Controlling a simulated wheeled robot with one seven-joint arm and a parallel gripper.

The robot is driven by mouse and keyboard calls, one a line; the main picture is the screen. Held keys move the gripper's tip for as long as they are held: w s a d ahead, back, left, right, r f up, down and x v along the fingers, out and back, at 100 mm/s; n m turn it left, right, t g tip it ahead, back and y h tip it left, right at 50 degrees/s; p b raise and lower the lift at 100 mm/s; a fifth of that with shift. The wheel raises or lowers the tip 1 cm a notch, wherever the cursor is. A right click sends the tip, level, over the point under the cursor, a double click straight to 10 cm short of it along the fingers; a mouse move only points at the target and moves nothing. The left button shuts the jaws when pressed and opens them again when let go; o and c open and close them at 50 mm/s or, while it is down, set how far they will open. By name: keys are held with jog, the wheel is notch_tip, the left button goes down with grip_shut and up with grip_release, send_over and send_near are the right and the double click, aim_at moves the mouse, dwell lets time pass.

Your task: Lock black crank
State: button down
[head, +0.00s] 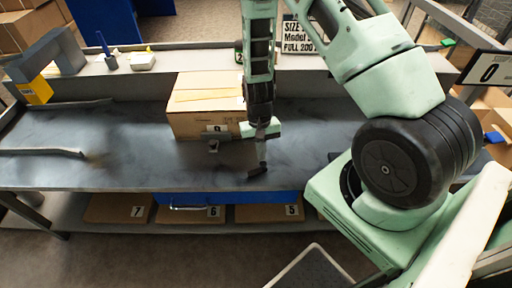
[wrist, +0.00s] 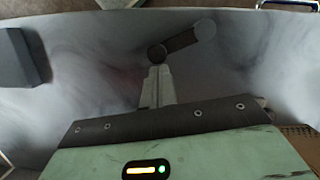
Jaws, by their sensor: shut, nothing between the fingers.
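The black crank (head: 257,172) is a small dark piece low over the grey bench top, near the front edge in the head view. In the wrist view it shows as a short dark bar (wrist: 188,38) with rounded ends, slanting up to the right from a round dark end. My gripper (head: 262,158) points down, right above the crank. In the wrist view its pale fingers (wrist: 157,72) are together and empty, with their tips at the bar's lower left round end. I cannot tell whether they touch it. The crank's mount is not clear.
A cardboard box (head: 205,106) stands on the bench behind and left of my gripper. A dark grey block (wrist: 22,58) is at the left in the wrist view. A metal bar (head: 42,152) lies at the bench's left. A blue drawer (head: 228,201) is below the front edge.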

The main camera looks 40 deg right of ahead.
jog(key=shift+s+m+y, duration=0.3)
jog(key=shift+s+m, duration=0.55)
jog(key=shift+m, duration=0.55)
jog(key=shift+w+d+r+p, duration=0.15)
jog(key=shift+w+d+p, duration=0.15)
jog(key=w+d+r, duration=0.2)
jog(key=w, duration=0.1)
jog(key=shift+w+d+p, duration=0.1)
jog(key=shift+w+p, duration=0.05)
jog(key=shift+p, duration=0.2)
jog(key=a+v, duration=0.1)
jog(key=v, duration=0.7)
jog(key=shift+s+d+r, duration=0.25)
jog(key=shift+s+d, duration=0.1)
jog(key=shift+d, duration=0.05)
